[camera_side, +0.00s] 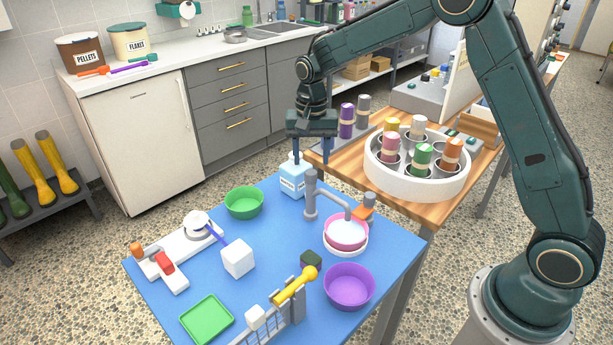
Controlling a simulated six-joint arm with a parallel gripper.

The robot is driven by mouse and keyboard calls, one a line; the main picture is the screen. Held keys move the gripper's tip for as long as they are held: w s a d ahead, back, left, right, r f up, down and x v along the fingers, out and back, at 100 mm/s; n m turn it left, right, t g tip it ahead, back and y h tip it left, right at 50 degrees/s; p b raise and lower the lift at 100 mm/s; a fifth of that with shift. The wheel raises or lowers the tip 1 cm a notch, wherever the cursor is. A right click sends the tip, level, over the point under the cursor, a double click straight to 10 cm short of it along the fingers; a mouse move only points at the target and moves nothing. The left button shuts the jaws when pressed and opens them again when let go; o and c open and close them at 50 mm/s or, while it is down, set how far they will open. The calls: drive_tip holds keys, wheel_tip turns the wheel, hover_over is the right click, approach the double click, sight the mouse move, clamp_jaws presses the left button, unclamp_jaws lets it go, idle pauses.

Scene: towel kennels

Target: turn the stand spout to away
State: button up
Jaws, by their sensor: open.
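The stand is a grey upright post (311,197) on the blue table. Its spout (334,197) reaches from the post to the right and toward the front, ending over a pink bowl (342,240). The pink bowl rests in a white one. My gripper (312,158) is open and points down, above and behind the post. I cannot tell whether the left finger touches the pump top.
An orange item (364,207) stands right of the spout. A green bowl (244,202) is to the left, a purple bowl (349,287) in front. A white cube (237,259) sits mid-table. A wooden table with a round white rack (415,192) stands behind right.

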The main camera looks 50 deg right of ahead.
sight(311, 172)
drive_tip(key=shift+f, duration=2.5)
clamp_jaws()
